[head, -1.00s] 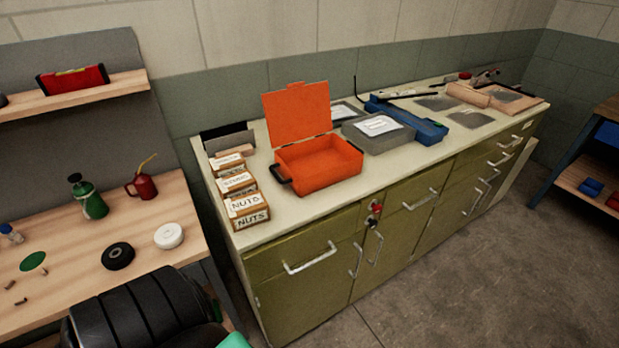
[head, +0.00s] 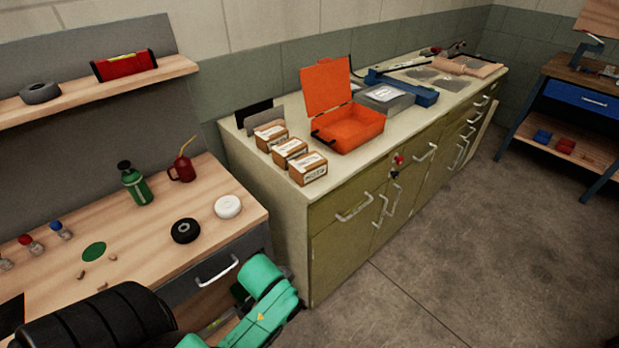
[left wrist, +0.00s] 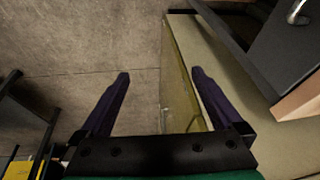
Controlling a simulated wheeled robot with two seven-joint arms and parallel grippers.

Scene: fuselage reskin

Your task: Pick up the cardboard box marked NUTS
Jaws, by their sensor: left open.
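The cardboard box marked NUTS (head: 308,169) stands on the cream counter top, nearest of a row of three similar small boxes, close to the counter's front left corner. My left gripper (left wrist: 158,85) shows in the left wrist view, with its two dark fingers spread apart and nothing between them. Beyond the fingers are the bare floor and the side of the green cabinet, and no box is in that view. In the head view a green and black arm of mine is at the bottom left, well short of the box, and no fingertips show. My right gripper is not seen.
Two more cardboard boxes (head: 289,152) stand just behind the NUTS box. An open orange case (head: 349,128) is close on their right. The floor (head: 470,260) in front is clear.

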